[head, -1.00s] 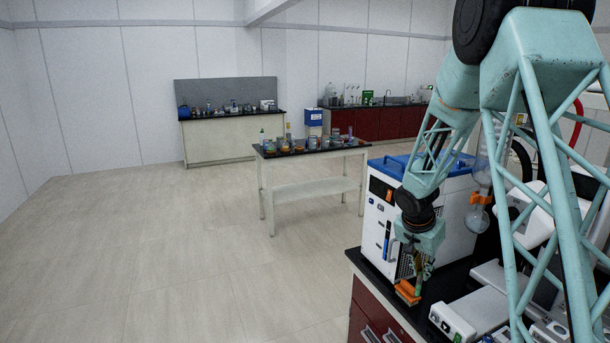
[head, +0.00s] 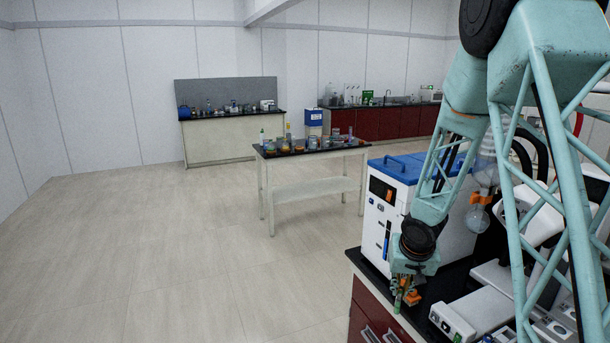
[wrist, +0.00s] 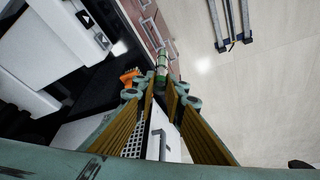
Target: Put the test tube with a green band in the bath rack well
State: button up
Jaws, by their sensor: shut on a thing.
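The test tube with a green band (wrist: 161,68) is between my fingertips in the wrist view, over the dark counter's edge. My gripper (wrist: 164,88) is shut on it. In the head view my gripper (head: 404,284) is low over the counter's front corner, and the green of the tube (head: 397,301) shows beneath it. A small orange object (head: 412,298) is just right of the tube. It also shows beside my left finger in the wrist view (wrist: 130,77); I cannot tell whether they touch. I cannot make out the bath rack well in either view.
A white instrument with a blue lid (head: 376,222) stands on the dark counter (head: 352,256) behind my gripper. A low white device (head: 470,314) and a glass flask (head: 478,218) are to the right. Open floor is at left, with a table of glassware (head: 310,147) beyond.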

jog(key=shift+s+a+f+n, duration=0.2)
jog(key=shift+a+n, duration=0.2)
jog(key=shift+s+a+f+n+y, duration=0.3)
jog(key=shift+a+n+y, duration=0.1)
jog(key=shift+a+n, duration=0.2)
notch_tip(320, 180, down, 8)
jog(key=b, duration=0.8)
jog(key=shift+f, duration=0.2)
jog(key=shift+r, duration=0.1)
dwell(0.5)
jog(key=s+a+r+n+p, duration=0.1)
jog(key=s+a+r+p, duration=0.8)
jog(key=s+a+r, duration=0.7)
notch_tip(320, 180, up, 4)
jog(key=shift+s+a+f, duration=0.1)
jog(key=shift+s+a, duration=0.1)
jog(key=shift+a, duration=0.1)
